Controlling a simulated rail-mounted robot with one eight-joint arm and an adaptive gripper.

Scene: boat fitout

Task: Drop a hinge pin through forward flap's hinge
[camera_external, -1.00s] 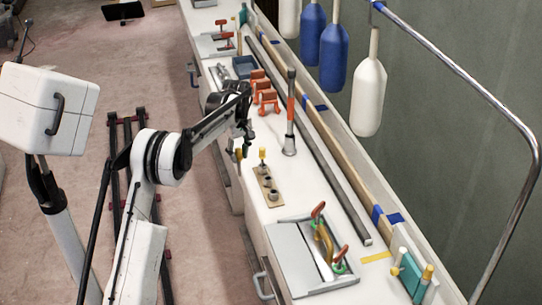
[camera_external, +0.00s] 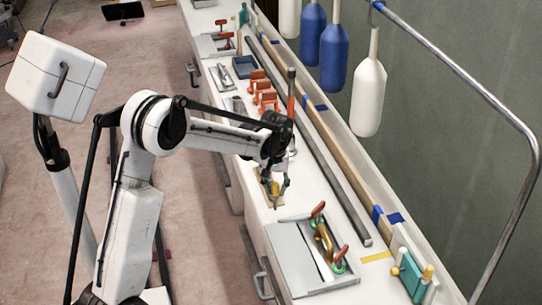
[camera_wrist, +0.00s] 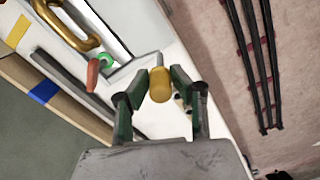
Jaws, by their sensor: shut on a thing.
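My gripper (camera_external: 276,190) is shut on a hinge pin with a yellow head (camera_wrist: 159,84). In the wrist view its thin grey shank points away between the fingertips. In the external view the gripper is low over a tan wooden holder (camera_external: 264,199), mostly hidden by the gripper and arm; I cannot tell whether the pin is clear of it. A grey hinged panel (camera_external: 292,258) lies to the near right of the gripper, with red-handled clamps and a yellow handle on it. A similar panel (camera_external: 211,45) lies at the far end. Which is the forward flap is unclear.
Orange clamps (camera_external: 266,95) and an upright grey tool with an orange band (camera_external: 291,105) stand behind the gripper. A long grey bar (camera_external: 340,195) lies along the bench. A teal piece (camera_external: 411,276) stands at the near right. Bottles hang above.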

